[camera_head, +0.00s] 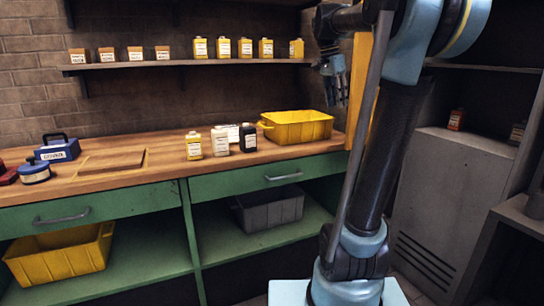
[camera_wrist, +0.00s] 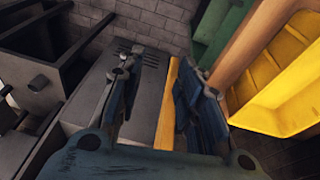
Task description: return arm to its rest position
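My arm stands upright at the right of the head view and bends over at the top. My gripper (camera_head: 334,78) hangs from it above the right end of the wooden workbench (camera_head: 108,182), near a yellow upright panel. In the wrist view my gripper (camera_wrist: 158,95) shows two fingers spread apart with a gap between them. Nothing is held between the fingers. The yellow bin (camera_head: 297,128) on the bench is below and left of my gripper in the head view, and it shows at the right of the wrist view (camera_wrist: 280,90), apart from the fingers.
Several bottles (camera_head: 221,142) stand mid-bench. A blue case (camera_head: 58,149) lies left. A wall shelf (camera_head: 180,64) holds boxes and yellow bottles. A grey cabinet (camera_head: 440,190) is right of my arm. A yellow bin (camera_head: 62,255) and a grey bin (camera_head: 268,208) sit under the bench.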

